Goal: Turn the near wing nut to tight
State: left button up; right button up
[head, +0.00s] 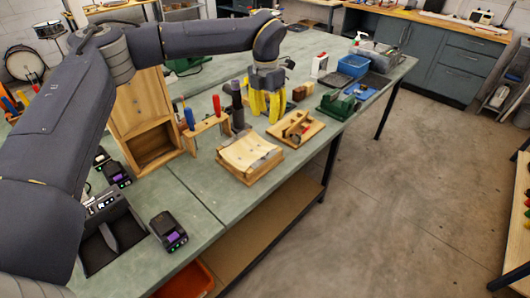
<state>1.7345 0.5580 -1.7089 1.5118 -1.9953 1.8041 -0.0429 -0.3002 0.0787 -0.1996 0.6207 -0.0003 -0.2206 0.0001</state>
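No wing nut can be made out clearly at this size. A small wooden fixture (296,129) with an upright part on a flat base sits near the bench's front edge; details on it are too small to tell. My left gripper (268,88) points down over the bench, behind this fixture. Yellow upright shapes (257,103) show just below it, and I cannot tell whether they touch it. Its fingertips are not clear, so its opening cannot be read. My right gripper is out of view.
A wooden box with a pale curved top (249,157) stands nearer than the fixture. A screwdriver rack (207,131), a wooden cabinet (146,110), a green tool (338,103) and a blue bin (353,65) stand around. The near bench top (200,205) has free room.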

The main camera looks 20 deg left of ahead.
aim_at(265, 156)
pick_arm(q)
jog(key=f+n, duration=0.1)
jog(key=f, duration=0.4)
jog(key=f+n, duration=0.1)
jog(key=f, duration=1.1)
jog(key=shift+s+a+n, duration=0.25)
jog(key=shift+a+n, duration=0.1)
jog(key=shift+n, duration=0.05)
jog(key=shift+c, duration=0.4)
grip_shut()
